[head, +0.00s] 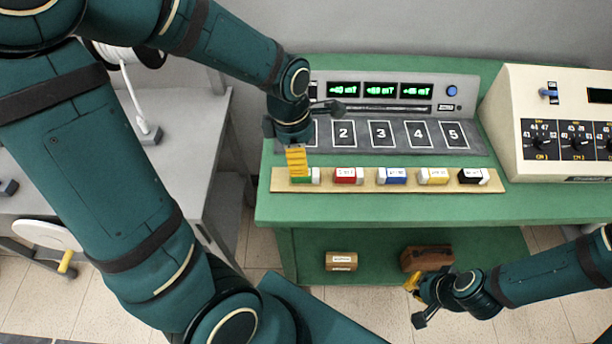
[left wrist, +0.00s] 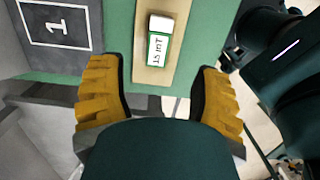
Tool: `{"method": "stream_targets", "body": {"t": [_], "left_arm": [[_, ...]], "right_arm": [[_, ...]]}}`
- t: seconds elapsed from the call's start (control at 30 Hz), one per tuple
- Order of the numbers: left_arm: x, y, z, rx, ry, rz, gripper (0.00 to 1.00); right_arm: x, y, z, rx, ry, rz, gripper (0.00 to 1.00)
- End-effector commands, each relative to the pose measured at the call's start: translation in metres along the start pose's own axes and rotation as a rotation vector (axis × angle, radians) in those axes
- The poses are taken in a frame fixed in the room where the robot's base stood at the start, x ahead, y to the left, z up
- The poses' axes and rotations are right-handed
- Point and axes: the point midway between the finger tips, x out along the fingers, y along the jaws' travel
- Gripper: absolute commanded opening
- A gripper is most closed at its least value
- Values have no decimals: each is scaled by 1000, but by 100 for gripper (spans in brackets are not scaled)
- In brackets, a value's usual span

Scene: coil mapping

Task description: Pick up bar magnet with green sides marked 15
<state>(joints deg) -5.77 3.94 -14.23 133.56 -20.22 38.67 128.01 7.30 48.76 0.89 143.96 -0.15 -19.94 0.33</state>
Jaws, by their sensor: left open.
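The bar magnet with green sides marked 15 (left wrist: 157,48) lies on the tan rack strip, with a white end and a "15 mT" label in the left wrist view. In the head view only part of this green magnet (head: 302,180) shows at the left end of the rack, behind my left gripper (head: 297,162). In the left wrist view my left gripper (left wrist: 160,82) is open and empty, its yellow fingers to either side of the magnet's line, with the magnet beyond the fingertips. My right gripper (head: 413,300) is low at the right, by the lower shelf; its jaw opening is unclear.
Red (head: 348,175), blue (head: 392,175), yellow (head: 433,175) and black (head: 473,176) magnets sit along the tan rack (head: 370,187). Behind stand numbered pads and a readout panel (head: 395,92). A cream control box (head: 530,120) is at right.

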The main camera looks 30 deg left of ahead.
Motion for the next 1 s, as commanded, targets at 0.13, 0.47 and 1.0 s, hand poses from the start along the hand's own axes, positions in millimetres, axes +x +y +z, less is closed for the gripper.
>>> {"method": "stream_targets", "body": {"t": [0.13,0.47,1.0], "left_arm": [[21,0,0,0,1,-2,64],[53,1,0,2,2,-2,64],[78,2,1,1,-1,1,56]], "right_arm": [[7,2,0,-1,3,0,0],[18,6,-2,-1,8,0,0],[24,9,-3,-2,13,1,0]]}}
